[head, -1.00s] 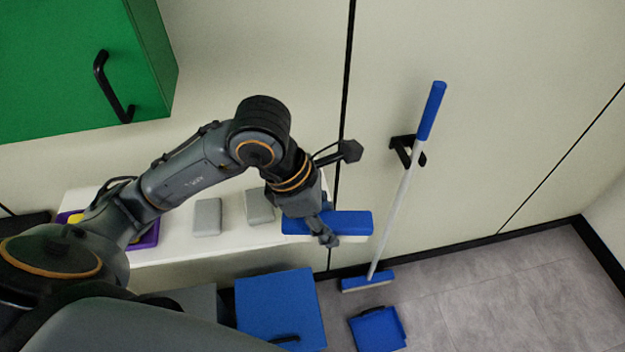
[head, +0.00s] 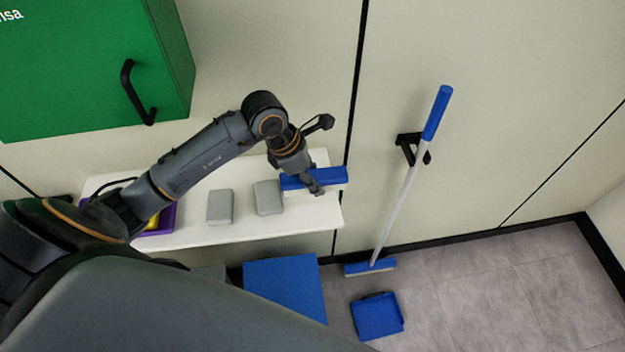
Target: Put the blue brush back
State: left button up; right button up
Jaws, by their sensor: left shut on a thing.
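A blue brush (head: 330,177) with a blue block top and pale bristles is in the head view, at the right end of the white shelf (head: 240,235). My left gripper (head: 314,186) is shut on the brush near its middle. The brush lies level over the shelf's right end, and I cannot tell whether its bristles touch the surface. Part of the brush is hidden behind the fingers. My right gripper is not in view.
Two grey blocks (head: 220,207) and (head: 268,198) stand on the shelf left of the brush. A purple tray (head: 168,218) with yellow contents is farther left. A blue-headed broom (head: 408,185) hangs at the wall, a blue dustpan (head: 377,316) on the floor. A green cabinet (head: 90,70) is above.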

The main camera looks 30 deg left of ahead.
pick_arm(q)
jog(key=shift+w+a+f, duration=0.15)
jog(key=shift+w+f, duration=0.05)
notch_tip(320, 180, down, 3)
jog(key=shift+w+a+r+p, duration=0.1)
jog(key=shift+w+a+p, duration=0.05)
jog(key=shift+p, duration=0.95)
jog(key=shift+f, duration=0.45)
jog(key=shift+f, duration=0.2)
jog(key=o, duration=1.1)
jog(key=shift+r, duration=0.1)
